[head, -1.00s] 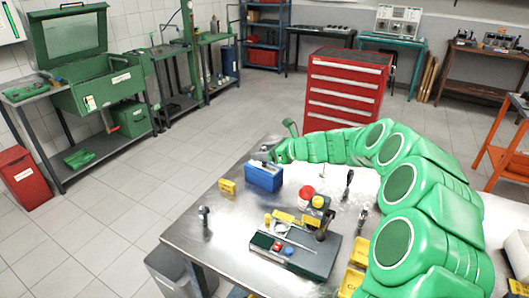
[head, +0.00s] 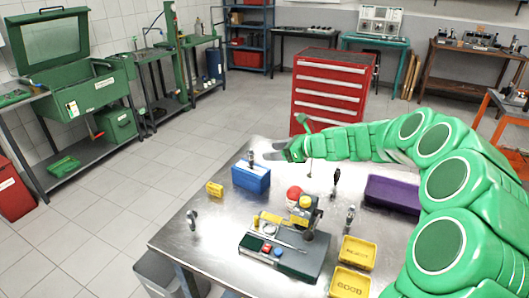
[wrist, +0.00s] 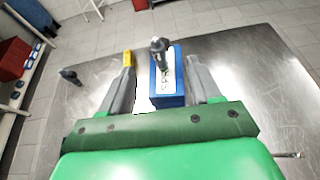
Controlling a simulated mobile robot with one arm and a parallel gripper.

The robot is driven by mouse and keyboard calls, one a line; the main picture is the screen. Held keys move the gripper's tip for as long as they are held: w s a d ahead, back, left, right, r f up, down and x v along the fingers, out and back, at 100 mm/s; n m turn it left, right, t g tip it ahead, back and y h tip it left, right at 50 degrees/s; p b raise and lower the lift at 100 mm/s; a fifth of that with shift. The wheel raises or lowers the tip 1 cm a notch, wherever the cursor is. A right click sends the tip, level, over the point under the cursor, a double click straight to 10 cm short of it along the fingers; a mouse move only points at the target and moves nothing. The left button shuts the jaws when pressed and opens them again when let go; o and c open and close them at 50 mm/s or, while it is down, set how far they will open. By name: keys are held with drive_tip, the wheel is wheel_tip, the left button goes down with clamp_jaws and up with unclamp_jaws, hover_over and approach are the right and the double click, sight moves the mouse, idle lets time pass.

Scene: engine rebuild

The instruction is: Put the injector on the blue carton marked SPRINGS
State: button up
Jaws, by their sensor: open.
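The blue carton (head: 250,179) stands on the metal table near its far left edge. The injector (head: 251,158), a dark and grey piece, stands upright on top of the carton. In the wrist view the injector (wrist: 158,52) is on the carton's top, towards its far end. My gripper (head: 273,154) is just right of the carton in the head view. In the wrist view my gripper (wrist: 160,65) is open, with its fingers apart on either side and not touching the injector.
A yellow box (head: 214,189) lies left of the carton. A grey metal part (head: 192,218) stands near the left edge. A red-capped jar (head: 294,193), a device on a dark base (head: 285,255), yellow bins (head: 358,252) and a purple tray (head: 393,193) occupy the right side.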

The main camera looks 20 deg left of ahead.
drive_tip(key=shift+v, duration=1.15)
